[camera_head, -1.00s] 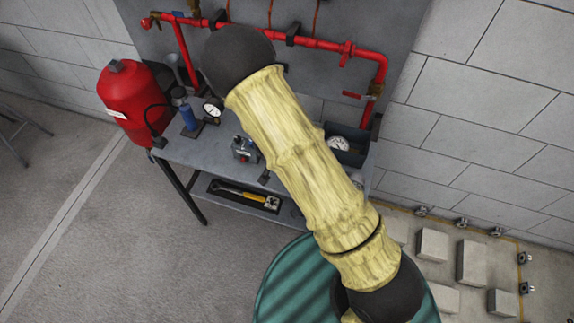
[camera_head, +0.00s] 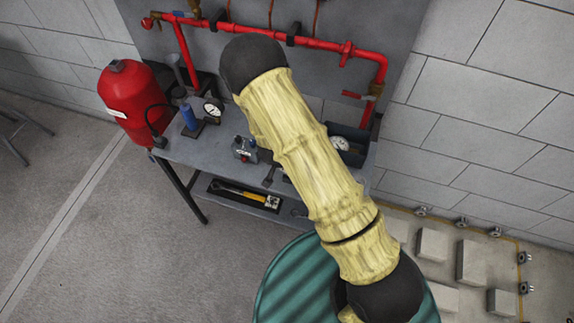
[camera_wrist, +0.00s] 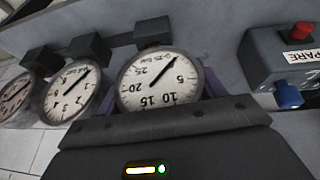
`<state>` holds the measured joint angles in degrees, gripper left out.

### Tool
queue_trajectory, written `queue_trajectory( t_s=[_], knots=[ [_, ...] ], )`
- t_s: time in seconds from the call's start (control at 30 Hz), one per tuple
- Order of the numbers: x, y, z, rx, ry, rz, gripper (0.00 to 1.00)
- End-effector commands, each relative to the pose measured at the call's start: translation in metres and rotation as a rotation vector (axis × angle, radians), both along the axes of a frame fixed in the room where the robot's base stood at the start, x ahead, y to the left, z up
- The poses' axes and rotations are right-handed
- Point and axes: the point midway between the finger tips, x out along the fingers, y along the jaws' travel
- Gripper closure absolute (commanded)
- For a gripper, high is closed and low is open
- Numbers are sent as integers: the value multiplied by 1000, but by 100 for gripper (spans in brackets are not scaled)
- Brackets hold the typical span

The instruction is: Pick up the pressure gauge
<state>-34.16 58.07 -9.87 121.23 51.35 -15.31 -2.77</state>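In the wrist view, a round white-faced pressure gauge (camera_wrist: 160,80) with a black needle sits in the middle, its numbers upside down. Two more gauges, a middle one (camera_wrist: 68,92) and a cut-off one (camera_wrist: 14,98), stand to its left. My gripper (camera_wrist: 160,98) shows as a dark body below, with purplish parts at both sides of the central gauge. Whether they touch it is hidden. In the head view my arm hides the gripper. There, one gauge (camera_head: 212,110) stands on the bench and another (camera_head: 340,143) lies in a dark bin.
A grey box (camera_wrist: 285,60) with a red button, a blue part and a label ending in "PARE" is at the right of the wrist view. The head view shows the grey bench (camera_head: 215,148), a red tank (camera_head: 130,100), red pipes (camera_head: 325,44) and a green drum (camera_head: 285,285).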

Motion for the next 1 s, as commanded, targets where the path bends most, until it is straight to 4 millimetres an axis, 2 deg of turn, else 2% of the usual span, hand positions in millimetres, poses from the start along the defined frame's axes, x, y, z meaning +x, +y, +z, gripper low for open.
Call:
queue_trajectory(
  t_s=[0.03,0.1,0.33,0.47,0.57,0.8,1.0],
  knots=[
    [0,0,0,0,0,0,51],
    [0,1,0,0,-1,1,60],
    [0,2,2,0,-2,3,60],
    [1,2,10,0,-4,5,60],
    [1,3,23,0,-5,6,60],
    [0,3,71,0,-5,7,60],
    [0,2,96,0,-2,4,60]
  ],
)
